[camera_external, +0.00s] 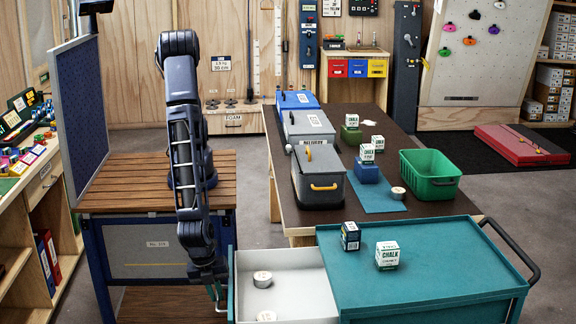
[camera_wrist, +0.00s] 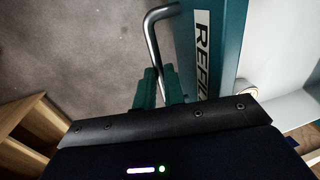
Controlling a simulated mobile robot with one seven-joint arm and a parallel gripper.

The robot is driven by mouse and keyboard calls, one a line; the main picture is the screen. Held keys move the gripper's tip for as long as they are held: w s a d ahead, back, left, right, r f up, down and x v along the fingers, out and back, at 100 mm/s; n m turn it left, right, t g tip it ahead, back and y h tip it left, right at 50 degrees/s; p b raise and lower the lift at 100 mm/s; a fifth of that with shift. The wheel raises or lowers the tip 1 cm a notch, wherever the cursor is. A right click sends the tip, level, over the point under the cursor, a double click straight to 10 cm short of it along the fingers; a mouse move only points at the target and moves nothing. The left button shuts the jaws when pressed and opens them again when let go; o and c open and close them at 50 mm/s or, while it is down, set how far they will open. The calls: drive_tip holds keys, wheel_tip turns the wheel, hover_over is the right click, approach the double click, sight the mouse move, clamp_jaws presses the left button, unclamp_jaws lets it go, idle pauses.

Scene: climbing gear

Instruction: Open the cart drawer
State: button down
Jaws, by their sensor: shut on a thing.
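The teal cart (camera_external: 430,270) stands at the front right. Its drawer (camera_external: 312,285) is pulled out to the left, and its pale inside shows. Two white rolls lie in it, one at the back (camera_external: 263,279) and one at the front (camera_external: 267,316). My gripper (camera_external: 218,290) is at the drawer's left-hand front. In the wrist view, my gripper's fingers (camera_wrist: 163,88) are shut on the metal bar handle (camera_wrist: 151,35). The teal drawer front (camera_wrist: 228,45) with a partly hidden label runs beside it. The grip's lower part is hidden.
Two chalk boxes, a dark one (camera_external: 350,236) and a white one (camera_external: 387,255), stand on the cart top. A dark table (camera_external: 395,211) with bins is behind. A wooden bench (camera_external: 142,187) and shelving (camera_external: 35,195) stand left. Floor shows left of the handle in the wrist view.

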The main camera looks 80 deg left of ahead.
drive_tip(key=shift+s, duration=1.15)
drive_tip(key=c, duration=1.5)
unclamp_jaws()
drive_tip(key=r, duration=0.3)
drive_tip(key=s+r, duration=0.1)
drive_tip(key=r, duration=0.3)
drive_tip(key=s+r, duration=0.1)
drive_tip(key=r, duration=0.2)
drive_tip(key=shift+r, duration=0.3)
